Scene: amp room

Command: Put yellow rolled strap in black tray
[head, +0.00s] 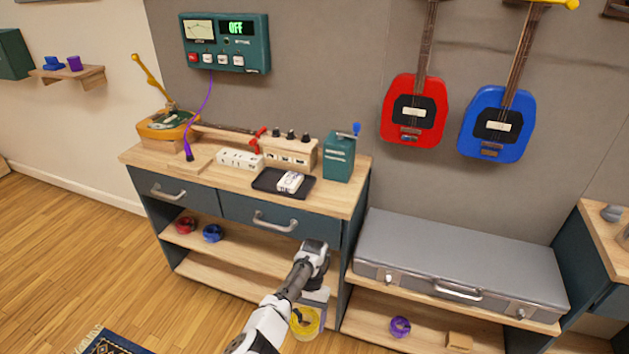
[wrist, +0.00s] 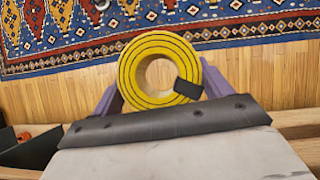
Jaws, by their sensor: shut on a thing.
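My gripper (wrist: 159,85) is shut on the yellow rolled strap (wrist: 160,48), a yellow roll with dark lines, an open middle and a small black tab. The strap also shows in the head view (head: 306,322), partly hidden by my gripper, in front of the cabinet's lower shelves. The black tray (head: 262,181) lies on the wooden cabinet top, above and behind my gripper. A small white block (head: 290,182) is in the tray.
A white power strip (head: 240,160), a wooden box with knobs (head: 288,152) and a green box with a blue-knobbed crank (head: 339,158) stand around the tray. Red (head: 186,225) and blue (head: 212,233) rolls sit on the shelf. A grey case (head: 455,255) lies at right.

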